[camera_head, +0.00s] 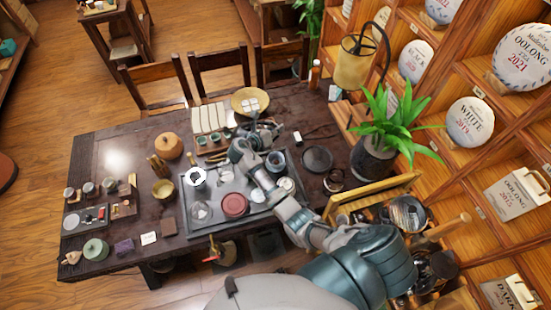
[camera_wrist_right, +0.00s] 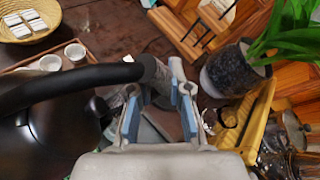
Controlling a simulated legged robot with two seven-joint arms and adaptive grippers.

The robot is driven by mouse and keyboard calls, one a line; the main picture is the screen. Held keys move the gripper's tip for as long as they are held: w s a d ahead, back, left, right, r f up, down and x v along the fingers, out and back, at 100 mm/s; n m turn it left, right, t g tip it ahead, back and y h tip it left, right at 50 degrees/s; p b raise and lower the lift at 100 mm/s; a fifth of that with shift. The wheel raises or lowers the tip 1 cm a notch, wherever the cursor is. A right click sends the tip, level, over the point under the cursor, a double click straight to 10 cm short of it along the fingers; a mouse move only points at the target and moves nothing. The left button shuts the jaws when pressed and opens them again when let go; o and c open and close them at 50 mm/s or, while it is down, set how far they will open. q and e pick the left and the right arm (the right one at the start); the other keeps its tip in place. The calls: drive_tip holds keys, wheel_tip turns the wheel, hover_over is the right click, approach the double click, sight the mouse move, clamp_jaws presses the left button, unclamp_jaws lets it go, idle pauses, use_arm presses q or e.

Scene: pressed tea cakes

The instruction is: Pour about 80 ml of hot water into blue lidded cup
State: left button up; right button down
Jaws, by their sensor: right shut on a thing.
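My right gripper (camera_head: 268,131) is over the back part of the table. In the right wrist view, my right gripper (camera_wrist_right: 159,88) is shut on the black curved handle (camera_wrist_right: 75,82) of a dark, round kettle (camera_wrist_right: 40,135). The kettle fills the left of that view; its spout is not clear. In the head view, the arm and gripper mostly hide the kettle. A bluish cup (camera_head: 275,160) stands on the tea tray beside my right forearm. It may be the blue lidded cup; I cannot tell whether its lid is on. My left gripper is out of view.
The grey tea tray (camera_head: 262,208) also holds a red-brown round pot (camera_head: 235,205) and small vessels. A potted plant (camera_head: 374,155) and a yellow wooden rack (camera_head: 370,195) stand close to my right arm. A woven basket (camera_head: 250,101) sits at the back. The table's left half has clear patches.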

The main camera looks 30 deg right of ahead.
sight(267, 124)
drive_tip(key=shift+s+d+f+m+t+y, duration=0.15)
drive_tip(key=shift+s+d+f+m+y, duration=0.2)
drive_tip(key=shift+f, duration=0.15)
drive_tip(key=shift+s+d+f+m+t+y, duration=0.2)
drive_tip(key=shift+d+f+m+y, duration=0.1)
drive_tip(key=shift+f, duration=0.2)
idle(0.6)
idle(0.3)
drive_tip(key=w+a+r, duration=0.1)
drive_tip(key=w+a+r+n+h, duration=0.1)
drive_tip(key=r, duration=0.1)
drive_tip(key=w+a+r+n+h, duration=0.1)
drive_tip(key=shift+w+a+r+n, duration=0.1)
drive_tip(key=shift+a+r+n, duration=0.1)
drive_tip(key=shift+r+n, duration=0.1)
drive_tip(key=shift+w+a+r+n+g+h, duration=0.35)
drive_tip(key=shift+w+a, duration=0.15)
drive_tip(key=shift+a, duration=0.15)
drive_tip(key=shift+w+a+r+n+g+h, duration=0.2)
drive_tip(key=shift+w+a+n+h, duration=0.1)
drive_tip(key=shift+w+a, duration=0.25)
drive_tip(key=shift+w+a+n+b, duration=0.35)
drive_tip(key=shift+w+a+n, duration=0.05)
drive_tip(key=shift+w+a, duration=0.15)
drive_tip(key=shift+s+r, duration=0.1)
